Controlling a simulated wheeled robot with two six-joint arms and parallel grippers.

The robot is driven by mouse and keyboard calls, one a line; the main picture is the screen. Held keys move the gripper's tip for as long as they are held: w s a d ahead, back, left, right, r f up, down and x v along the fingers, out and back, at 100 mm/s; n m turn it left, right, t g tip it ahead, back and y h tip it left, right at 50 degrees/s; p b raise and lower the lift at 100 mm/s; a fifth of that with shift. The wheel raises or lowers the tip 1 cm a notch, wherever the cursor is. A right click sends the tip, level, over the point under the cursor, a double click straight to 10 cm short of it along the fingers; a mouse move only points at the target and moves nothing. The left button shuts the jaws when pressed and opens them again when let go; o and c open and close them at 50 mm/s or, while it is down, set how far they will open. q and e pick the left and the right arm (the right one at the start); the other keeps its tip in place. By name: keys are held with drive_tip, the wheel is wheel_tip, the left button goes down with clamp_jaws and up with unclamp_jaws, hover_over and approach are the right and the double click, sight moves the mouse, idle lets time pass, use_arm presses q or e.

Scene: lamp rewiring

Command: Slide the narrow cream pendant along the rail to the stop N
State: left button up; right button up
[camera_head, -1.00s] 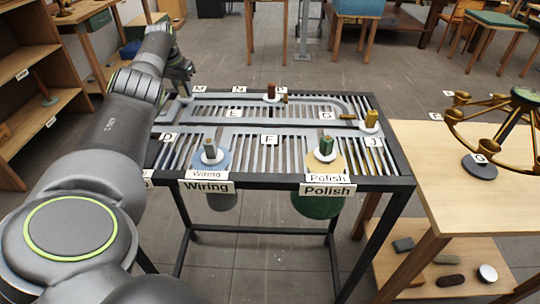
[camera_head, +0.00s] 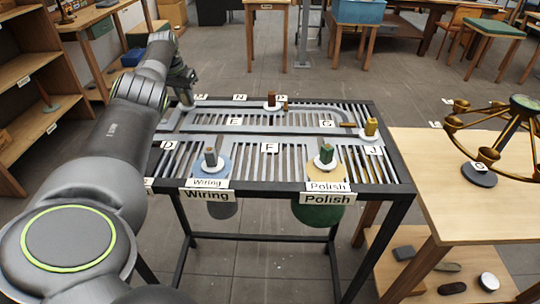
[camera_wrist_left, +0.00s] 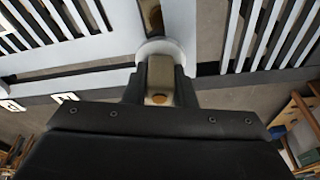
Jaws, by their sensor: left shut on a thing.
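My left gripper (camera_head: 187,99) is at the back left of the slotted rail table and is shut on a carrier's upright beige block. In the left wrist view the block (camera_wrist_left: 160,72) sits between the fingers of my left gripper (camera_wrist_left: 160,92), above a round white disc on the rail. I take it for the narrow cream pendant's top; any shade below is hidden. The stop label N (camera_head: 240,97) is on the back edge, to the right of the gripper. The rail (camera_head: 225,104) runs between them. My right gripper is not in view.
A brown-topped carrier (camera_head: 271,101) stands on the back rail beyond N. A yellow one (camera_head: 370,128) stands at the right, a grey one (camera_head: 211,158) at Wiring and a green one (camera_head: 326,155) at Polish. A wooden table (camera_head: 440,170) with a chandelier frame stands at right.

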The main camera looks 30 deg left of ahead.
use_arm(q)
drive_tip(key=shift+d+f, duration=0.1)
drive_tip(key=shift+f, duration=0.05)
